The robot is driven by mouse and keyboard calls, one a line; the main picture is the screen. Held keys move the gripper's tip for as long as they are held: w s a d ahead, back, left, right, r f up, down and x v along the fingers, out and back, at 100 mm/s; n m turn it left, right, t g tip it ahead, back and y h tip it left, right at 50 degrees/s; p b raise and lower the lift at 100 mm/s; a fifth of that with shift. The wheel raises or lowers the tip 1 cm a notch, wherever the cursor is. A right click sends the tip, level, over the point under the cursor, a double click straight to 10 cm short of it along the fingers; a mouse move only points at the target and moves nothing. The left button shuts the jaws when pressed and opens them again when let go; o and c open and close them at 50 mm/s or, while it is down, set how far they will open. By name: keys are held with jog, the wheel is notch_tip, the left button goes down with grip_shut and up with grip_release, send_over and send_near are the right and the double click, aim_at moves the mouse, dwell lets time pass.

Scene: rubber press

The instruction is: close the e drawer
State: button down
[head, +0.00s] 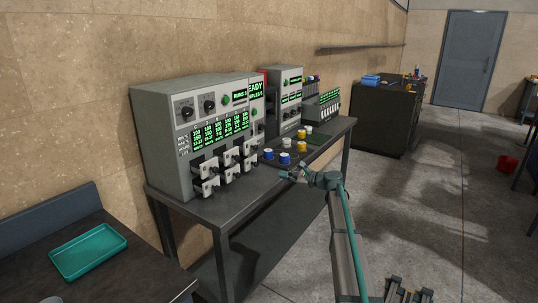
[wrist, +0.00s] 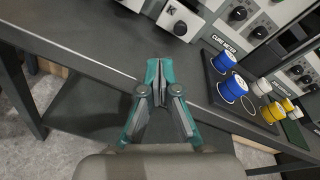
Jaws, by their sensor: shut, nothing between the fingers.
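The grey press machine (head: 165,140) stands on the dark bench and has two rows of small drawers (head: 208,188) with white fronts and dark knobs. Several of these drawers stick out from the machine. I cannot read which front is the e drawer in the head view. In the wrist view one drawer front (wrist: 180,20) bears the letter K, and part of another front (wrist: 131,4) shows left of it at the top edge. My gripper (head: 284,174) is shut and empty, to the right of the drawers near the bench's front edge. Its fingers (wrist: 160,70) show over the bench edge.
A dark tray (wrist: 215,85) with blue, white and yellow spools lies right of the drawers, by the cure meter. Blue spools (head: 285,158) stand near my gripper. A teal tray (head: 88,250) sits on the left table. The bench strip before the drawers (wrist: 85,50) is clear.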

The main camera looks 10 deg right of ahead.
jog(key=w+d+r+m+t+y, duration=0.1)
jog(key=w+d+r+m+t, duration=0.15)
jog(key=r+m, duration=0.2)
jog(key=m+p, duration=0.3)
send_near(250, 152)
jog(key=shift+n, duration=0.25)
jog(key=w+r, duration=0.1)
jog(key=w+a+r, duration=0.1)
jog(key=w, duration=0.1)
jog(key=shift+a+r, duration=0.2)
jog(key=shift+r, duration=0.1)
jog(key=shift+w+a, duration=0.25)
jog(key=x, duration=0.6)
jog(key=shift+w+a+f, duration=0.15)
jog(key=shift+a+f, duration=0.05)
jog(key=shift+a, duration=0.1)
jog(key=shift+r, duration=0.15)
jog(key=shift+w, duration=0.1)
